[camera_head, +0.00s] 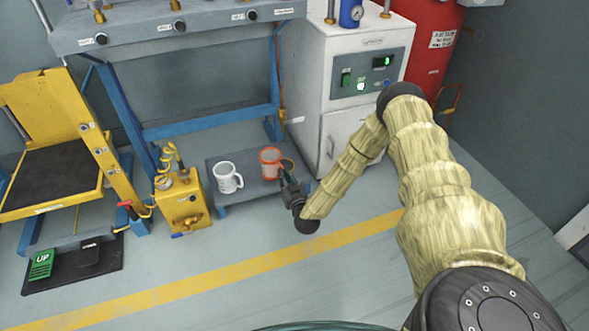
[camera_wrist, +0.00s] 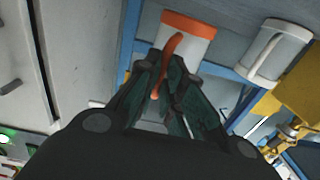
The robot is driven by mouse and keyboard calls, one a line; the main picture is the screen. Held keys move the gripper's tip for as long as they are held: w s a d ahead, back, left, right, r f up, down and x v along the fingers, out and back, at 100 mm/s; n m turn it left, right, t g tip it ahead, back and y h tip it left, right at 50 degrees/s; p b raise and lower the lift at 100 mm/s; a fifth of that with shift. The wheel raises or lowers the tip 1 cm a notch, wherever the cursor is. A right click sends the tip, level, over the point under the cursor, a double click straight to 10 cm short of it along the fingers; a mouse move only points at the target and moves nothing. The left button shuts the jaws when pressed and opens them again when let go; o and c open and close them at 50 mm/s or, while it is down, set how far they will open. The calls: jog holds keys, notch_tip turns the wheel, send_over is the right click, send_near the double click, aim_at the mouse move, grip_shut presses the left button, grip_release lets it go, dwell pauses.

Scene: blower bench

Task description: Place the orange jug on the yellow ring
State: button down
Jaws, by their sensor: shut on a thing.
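The orange jug (camera_head: 269,165) stands upright over the low grey-blue platform, seen from above in the head view. In the wrist view, its pale body with an orange band (camera_wrist: 190,28) is in front of my fingers, and its orange handle runs between them. My gripper (camera_head: 285,176) is shut on the handle, at the jug's lower right in the head view; its dark green fingers (camera_wrist: 168,88) fill the wrist view's middle. A thin yellow arc, seemingly the yellow ring (camera_head: 290,163), shows just right of the jug, partly hidden. I cannot tell whether the jug touches the platform.
A white mug (camera_head: 227,179) stands left of the jug on the platform (camera_head: 236,197); it also shows in the wrist view (camera_wrist: 279,53). A yellow pump box (camera_head: 182,205) is farther left. A white cabinet (camera_head: 345,100) stands close on the right, and blue bench legs rise behind.

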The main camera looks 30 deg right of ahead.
jog(key=w+d+f+b, duration=0.1)
jog(key=w+d+b, duration=0.1)
jog(key=d, duration=0.1)
jog(key=w+d+f+b, duration=0.1)
jog(key=d+b, duration=0.1)
jog(key=d, duration=0.1)
jog(key=w+d+f+b, duration=0.1)
jog(key=w+d+b, duration=0.1)
jog(key=d, duration=0.1)
jog(key=shift+w+d+f, duration=0.25)
jog(key=shift+w+f, duration=0.1)
jog(key=shift+f+b, duration=0.45)
jog(key=shift+b, duration=0.05)
jog(key=shift+f, duration=0.15)
jog(key=c, duration=1.5)
grip_release()
jog(key=shift+c, duration=0.2)
